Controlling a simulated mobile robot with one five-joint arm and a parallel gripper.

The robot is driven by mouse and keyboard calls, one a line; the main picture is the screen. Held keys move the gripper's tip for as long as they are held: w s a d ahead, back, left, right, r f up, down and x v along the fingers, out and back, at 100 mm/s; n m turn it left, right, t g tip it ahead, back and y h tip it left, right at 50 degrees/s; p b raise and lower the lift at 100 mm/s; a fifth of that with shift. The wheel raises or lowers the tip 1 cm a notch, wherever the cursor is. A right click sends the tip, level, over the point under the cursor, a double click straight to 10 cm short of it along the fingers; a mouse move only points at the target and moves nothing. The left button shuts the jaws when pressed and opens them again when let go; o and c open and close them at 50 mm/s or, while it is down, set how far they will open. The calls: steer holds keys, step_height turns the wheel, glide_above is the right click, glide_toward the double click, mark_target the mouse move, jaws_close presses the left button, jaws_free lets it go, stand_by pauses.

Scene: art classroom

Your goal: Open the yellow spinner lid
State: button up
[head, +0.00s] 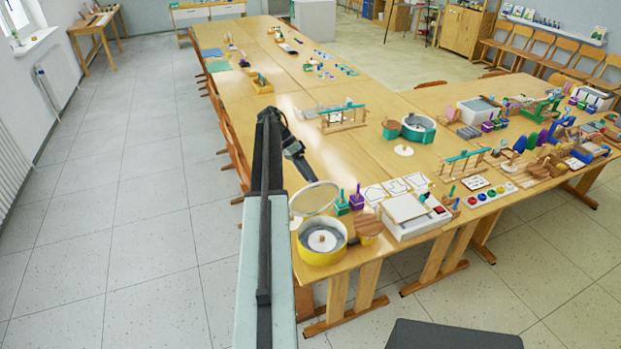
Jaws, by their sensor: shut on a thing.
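The yellow spinner (322,257) is a round yellow tub at the table's near left corner, with a grey inside and a white disc in the middle. Its lid (316,199), a pale round see-through disc with a light rim, stands raised and tilted above the tub, and the inside of the tub shows. My gripper (308,177) reaches down to the lid's upper edge and is shut on it. The fingertips are small and dark in this view, so the exact grip on the rim is hard to see.
Right of the spinner stand green and purple blocks with brushes (357,200), a round wooden piece (368,222) and a white box (408,213). A teal spinner (418,130) stands farther back. Bare tabletop (345,165) lies behind the lid. Open floor lies left.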

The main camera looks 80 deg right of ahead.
steer(key=w+d+r+p, duration=0.1)
steer(key=w+d+p, duration=0.1)
steer(key=w, duration=0.4)
steer(key=shift+d+r, duration=0.35)
steer(key=shift+d, duration=0.35)
steer(key=shift+w+r, duration=0.1)
